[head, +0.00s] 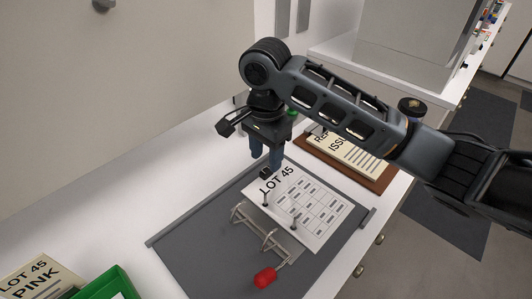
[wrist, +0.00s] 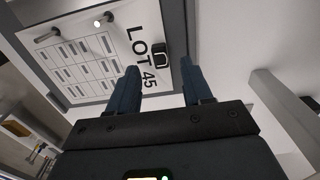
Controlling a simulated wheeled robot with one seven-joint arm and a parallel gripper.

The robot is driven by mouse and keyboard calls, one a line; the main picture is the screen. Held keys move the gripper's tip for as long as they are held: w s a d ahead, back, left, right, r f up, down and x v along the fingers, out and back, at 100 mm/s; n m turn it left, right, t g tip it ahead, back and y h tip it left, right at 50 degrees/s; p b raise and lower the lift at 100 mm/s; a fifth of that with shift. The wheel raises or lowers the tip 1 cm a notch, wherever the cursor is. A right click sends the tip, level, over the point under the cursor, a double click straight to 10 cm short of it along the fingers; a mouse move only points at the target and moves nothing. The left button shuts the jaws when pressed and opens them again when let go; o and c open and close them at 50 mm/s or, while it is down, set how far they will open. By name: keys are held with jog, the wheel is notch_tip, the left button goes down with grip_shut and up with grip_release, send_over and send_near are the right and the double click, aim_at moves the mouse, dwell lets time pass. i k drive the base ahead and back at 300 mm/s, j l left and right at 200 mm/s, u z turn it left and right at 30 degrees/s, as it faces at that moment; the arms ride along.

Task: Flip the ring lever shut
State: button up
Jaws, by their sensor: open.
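The ring lever has a red handle (head: 265,277) at the front end of a metal ring mechanism (head: 272,236) on a grey board (head: 195,252). Two upright posts with dark tips come up through the LOT 45 sheet (head: 322,212). Curved ring arms stand beside the sheet and look apart from the posts. My gripper (head: 266,162) points down over the sheet's far corner, well away from the red handle. In the wrist view its fingers (wrist: 160,82) are spread, with a small black clip-like piece (wrist: 160,55) between them; contact is unclear. The lever is not visible there.
A clipboard with a printed sheet (head: 345,158) lies right of the board. A green tray (head: 108,284) and a LOT 45 PINK card (head: 38,278) are at front left. A large grey box (head: 412,38) stands at the back. The white counter left of the board is clear.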

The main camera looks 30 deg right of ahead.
aim_at(264, 278)
jog(key=k, duration=1)
